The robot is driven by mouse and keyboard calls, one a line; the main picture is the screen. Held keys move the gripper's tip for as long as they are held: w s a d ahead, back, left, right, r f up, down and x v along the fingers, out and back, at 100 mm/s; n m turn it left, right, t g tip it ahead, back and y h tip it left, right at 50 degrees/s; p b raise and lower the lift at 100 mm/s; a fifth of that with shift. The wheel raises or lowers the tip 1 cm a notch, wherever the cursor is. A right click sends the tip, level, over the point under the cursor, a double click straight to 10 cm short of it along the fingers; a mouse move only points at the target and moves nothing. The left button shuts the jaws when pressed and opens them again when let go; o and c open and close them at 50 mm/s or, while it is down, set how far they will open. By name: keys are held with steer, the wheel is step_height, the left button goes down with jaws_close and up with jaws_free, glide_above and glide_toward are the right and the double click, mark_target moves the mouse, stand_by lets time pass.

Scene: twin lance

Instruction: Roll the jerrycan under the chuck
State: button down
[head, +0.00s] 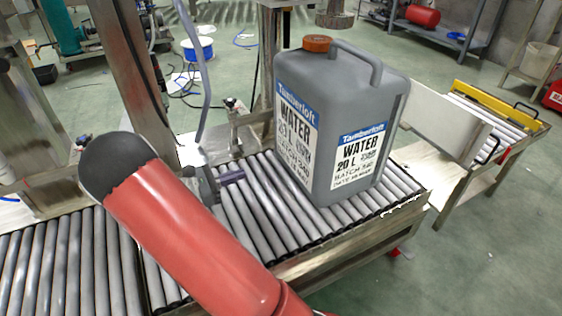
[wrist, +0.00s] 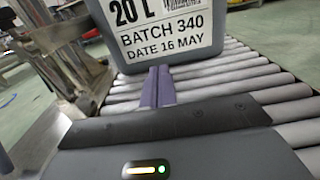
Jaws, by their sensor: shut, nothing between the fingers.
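A grey jerrycan (head: 312,130) with an orange cap and blue-and-white water labels stands upright on the roller conveyor (head: 292,232). Its lower labelled face fills the top of the wrist view (wrist: 165,58). My gripper (head: 242,175) is low over the rollers, just left of the jerrycan's base. Its two purple fingers lie together and empty in the wrist view (wrist: 159,72), pointing at the can's bottom edge. I cannot tell whether the tips touch it.
A rusty-brown post (head: 130,55) and a thin grey hanging tube (head: 200,75) stand left of the can. A pale plate (head: 445,122) stands beyond the conveyor's right end. A separate roller stand with a yellow rail (head: 497,105) is farther right. Rollers right of the can are clear.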

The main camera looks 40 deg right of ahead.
mark_target(291, 157)
steer(key=shift+w+d+f, duration=0.1)
steer(key=shift+b+x, duration=1)
steer(key=shift+x, duration=5.9)
steer(key=shift+p+x, duration=0.9)
steer(key=shift+x, duration=1.8)
steer(key=shift+d+r, duration=0.1)
steer(key=shift+r, duration=0.15)
steer(key=p+v, duration=0.1)
steer(key=v, duration=0.4)
steer(key=shift+f, duration=0.1)
steer(key=shift+p+v, duration=0.55)
steer(key=shift+v, duration=4.2)
steer(key=shift+f, duration=0.1)
